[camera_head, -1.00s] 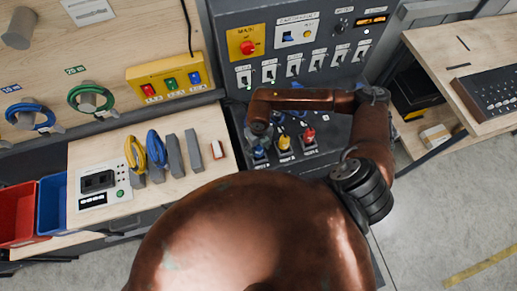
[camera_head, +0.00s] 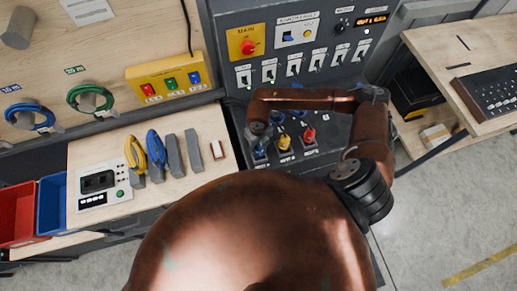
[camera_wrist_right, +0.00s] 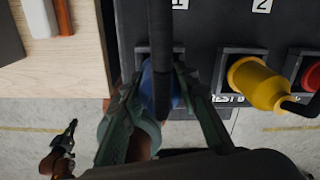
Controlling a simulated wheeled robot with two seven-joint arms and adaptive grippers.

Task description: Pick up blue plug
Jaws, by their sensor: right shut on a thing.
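The blue plug (camera_wrist_right: 161,88) sits in the leftmost socket of the dark panel in the right wrist view, with a black cable crossing in front of it. My right gripper (camera_wrist_right: 165,92) has its green fingers on both sides of the plug and is shut on it. In the head view the blue plug (camera_head: 259,154) shows just below the right wrist, which hides most of the gripper. What looks like my left gripper (camera_wrist_right: 62,143) hangs low at the lower left of the right wrist view, too small to read.
A yellow plug (camera_head: 285,143) and a red plug (camera_head: 309,136) stand close to the right of the blue one. The upright switch panel (camera_head: 290,75) rises behind. A wooden bench (camera_head: 205,124) with blue and yellow cable loops lies left.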

